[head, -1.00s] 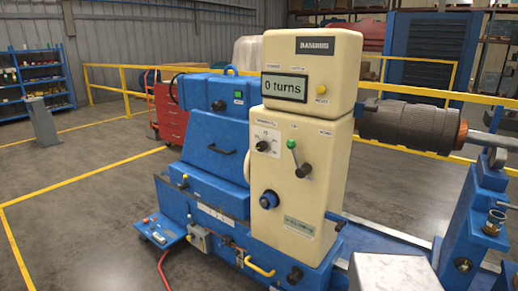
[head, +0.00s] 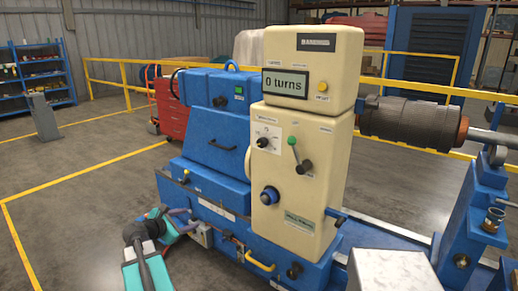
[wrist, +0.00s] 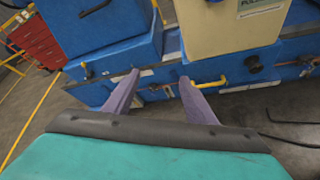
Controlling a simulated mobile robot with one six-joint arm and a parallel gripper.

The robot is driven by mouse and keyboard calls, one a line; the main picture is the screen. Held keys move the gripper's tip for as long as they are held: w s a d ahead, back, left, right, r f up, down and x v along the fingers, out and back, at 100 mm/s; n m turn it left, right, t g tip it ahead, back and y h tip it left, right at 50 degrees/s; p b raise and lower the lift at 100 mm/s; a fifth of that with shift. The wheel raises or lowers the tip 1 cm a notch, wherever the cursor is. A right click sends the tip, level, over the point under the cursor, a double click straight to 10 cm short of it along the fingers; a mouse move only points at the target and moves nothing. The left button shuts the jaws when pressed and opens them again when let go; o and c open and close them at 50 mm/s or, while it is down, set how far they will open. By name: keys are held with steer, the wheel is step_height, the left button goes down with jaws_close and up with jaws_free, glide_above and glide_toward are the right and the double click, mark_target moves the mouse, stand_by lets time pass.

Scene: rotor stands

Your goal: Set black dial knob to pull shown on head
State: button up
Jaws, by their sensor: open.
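The cream machine head (head: 320,140) stands upright on the blue base, with a display (head: 286,84) reading "0 turns". The small black dial knob (head: 262,142) sits on a white scale plate at the left of its front panel. The scale marks are too small to read. My gripper (head: 185,222) is at the lower left in the head view, low beside the blue base and well apart from the knob. In the wrist view my gripper (wrist: 157,78) is open and empty, its two purple fingers apart in front of the blue base. The knob is outside the wrist view.
A green-tipped lever (head: 297,152) is right of the knob, and a larger black knob with a blue ring (head: 269,196) is below it. A yellow handle (head: 259,262) sticks out from the base, and also shows in the wrist view (wrist: 211,82). A pale block (head: 390,270) stands front right.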

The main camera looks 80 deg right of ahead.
steer(key=s+d+r+n+g+h, duration=0.1)
steer(key=s+d+r, duration=0.2)
steer(key=s+r, duration=0.3)
steer(key=s+d+r+g+h, duration=0.1)
steer(key=s+d+r, duration=0.3)
steer(key=r, duration=0.3)
steer(key=n+g+h, duration=0.1)
steer(key=g, duration=0.2)
glide_toward(260, 143)
steer(key=v, duration=0.4)
steer(key=shift+a+f, duration=0.15)
steer(key=shift+p+x, duration=2)
steer(key=shift+x, duration=4.9)
steer(key=shift+w, duration=0.1)
